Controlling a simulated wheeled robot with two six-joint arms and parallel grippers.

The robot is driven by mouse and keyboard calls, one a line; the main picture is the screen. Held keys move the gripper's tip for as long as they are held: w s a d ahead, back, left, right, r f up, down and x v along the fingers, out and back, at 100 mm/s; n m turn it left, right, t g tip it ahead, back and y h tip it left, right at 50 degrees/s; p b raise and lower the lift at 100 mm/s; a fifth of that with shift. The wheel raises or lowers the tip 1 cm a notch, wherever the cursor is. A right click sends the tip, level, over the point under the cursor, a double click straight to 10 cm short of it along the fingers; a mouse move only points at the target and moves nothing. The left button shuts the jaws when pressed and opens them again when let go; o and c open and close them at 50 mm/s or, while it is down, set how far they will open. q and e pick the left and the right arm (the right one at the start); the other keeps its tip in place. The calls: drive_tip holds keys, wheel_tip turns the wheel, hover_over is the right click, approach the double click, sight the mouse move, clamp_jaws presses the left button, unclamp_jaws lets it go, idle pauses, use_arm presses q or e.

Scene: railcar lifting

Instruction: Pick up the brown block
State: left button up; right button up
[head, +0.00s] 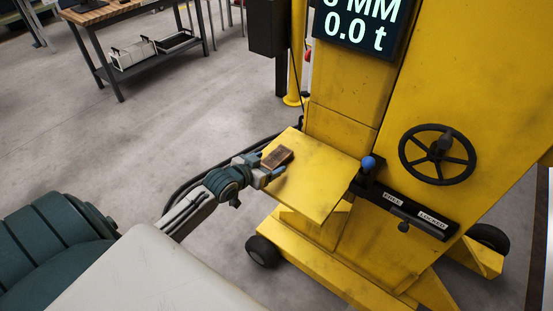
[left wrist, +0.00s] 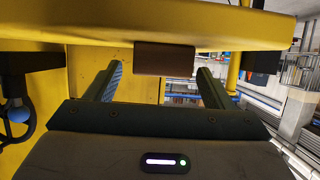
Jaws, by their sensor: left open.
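The brown block (head: 278,157) lies on the yellow shelf (head: 310,185) of the yellow machine, near the shelf's left edge. My left gripper (head: 268,168) is open at that edge, right beside the block in the head view. In the left wrist view, which looks upside down, the block (left wrist: 165,58) shows ahead between the two spread fingers (left wrist: 158,84), against the yellow shelf (left wrist: 180,25). The fingers appear apart from the block on both sides. My right gripper is not in view.
The machine carries a black handwheel (head: 437,155), a blue-knobbed lever (head: 368,163) and a display (head: 362,22) reading 0.0 t. A wheeled yellow base (head: 320,262) stands below the shelf. A workbench (head: 125,20) stands at the back left, with open floor before it.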

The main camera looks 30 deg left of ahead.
sight(272, 160)
use_arm(q)
drive_tip(key=x, duration=0.4)
drive_tip(key=shift+w+p, duration=0.15)
drive_tip(key=shift+p, duration=0.15)
drive_tip(key=shift+a+r, duration=0.1)
drive_tip(key=c, duration=1.1)
